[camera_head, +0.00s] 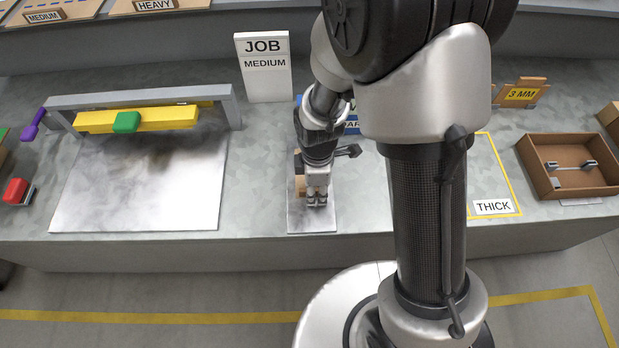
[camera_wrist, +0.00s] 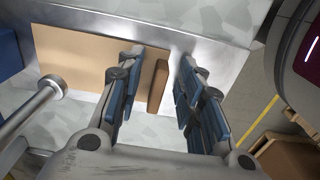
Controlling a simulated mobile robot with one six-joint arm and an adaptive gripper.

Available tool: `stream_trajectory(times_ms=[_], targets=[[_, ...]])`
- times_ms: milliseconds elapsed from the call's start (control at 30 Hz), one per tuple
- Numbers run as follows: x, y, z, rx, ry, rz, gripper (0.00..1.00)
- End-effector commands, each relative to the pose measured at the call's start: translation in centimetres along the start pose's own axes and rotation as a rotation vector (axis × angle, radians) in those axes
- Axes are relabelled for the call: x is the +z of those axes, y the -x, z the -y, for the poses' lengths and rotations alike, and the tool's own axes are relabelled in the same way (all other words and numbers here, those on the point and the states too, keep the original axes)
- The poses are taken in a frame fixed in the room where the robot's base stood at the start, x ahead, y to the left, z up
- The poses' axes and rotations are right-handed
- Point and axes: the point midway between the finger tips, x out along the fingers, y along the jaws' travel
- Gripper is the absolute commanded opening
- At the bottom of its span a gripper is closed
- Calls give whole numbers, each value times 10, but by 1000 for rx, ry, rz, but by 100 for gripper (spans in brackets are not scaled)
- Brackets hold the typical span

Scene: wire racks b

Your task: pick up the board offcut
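A tan board piece (camera_wrist: 85,58), which looks like the board offcut, lies on a grey metal plate in the wrist view. A darker brown upright block or raised edge (camera_wrist: 157,88) is at its right end; I cannot tell if they are one piece. My gripper (camera_wrist: 161,60) is open, its blue-padded fingers on either side of this brown part, with a gap on the right. In the head view my gripper (camera_head: 317,199) is low over the metal plate (camera_head: 311,222) and hides most of the tan piece (camera_head: 299,183).
A white JOB MEDIUM sign (camera_head: 264,72) stands behind the plate. At left is a larger metal sheet (camera_head: 135,192) under a frame with a yellow bar (camera_head: 155,118). A brown tray (camera_head: 567,190) and a THICK label (camera_head: 493,207) are at right.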

Motion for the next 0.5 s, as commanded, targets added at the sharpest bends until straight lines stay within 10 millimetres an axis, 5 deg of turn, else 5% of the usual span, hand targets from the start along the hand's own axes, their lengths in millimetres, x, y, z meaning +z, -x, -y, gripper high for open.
stream_trajectory(times_ms=[133,500], targets=[[0,2,0,1,0,0,33],[0,2,0,1,0,0,8]])
